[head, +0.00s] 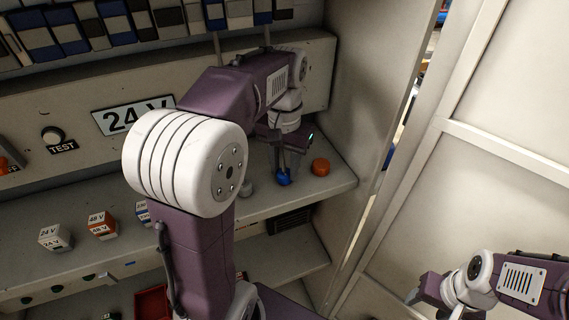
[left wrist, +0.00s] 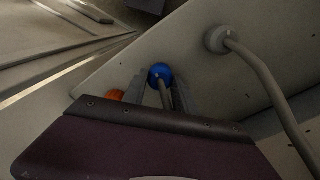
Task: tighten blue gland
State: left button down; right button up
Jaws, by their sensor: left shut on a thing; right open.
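The blue gland (head: 283,180) sits on the ledge of the cabinet, right of its middle. It also shows in the left wrist view (left wrist: 158,71), with a grey cable running from it between the fingers. My left gripper (head: 285,170) points down at the blue gland and is shut on it, one finger on each side. My right gripper (head: 424,291) is open at the lower right, away from the ledge, and its fingers are small in view.
An orange gland (head: 320,167) is close to the right of the blue one. A grey gland (left wrist: 214,39) with a thick cable is on the other side. Small labelled blocks (head: 102,225) stand on the ledge at left. The cabinet side wall (head: 372,90) is right of the glands.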

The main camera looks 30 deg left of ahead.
aim_at(284, 171)
pick_arm(q)
jog(key=shift+s+f+m+p, duration=0.1)
jog(key=shift+f+m+p, duration=0.1)
jog(key=shift+m, duration=0.9)
jog(key=shift+s+f+m+p, duration=0.1)
jog(key=shift+m+p, duration=0.05)
jog(key=shift+m, duration=0.95)
jog(key=shift+d, duration=0.1)
jog(key=c, duration=1)
grip_release()
jog(key=shift+r, duration=0.1)
jog(key=shift+r, duration=0.1)
notch_tip(284, 171, up, 9)
jog(key=shift+w, duration=0.1)
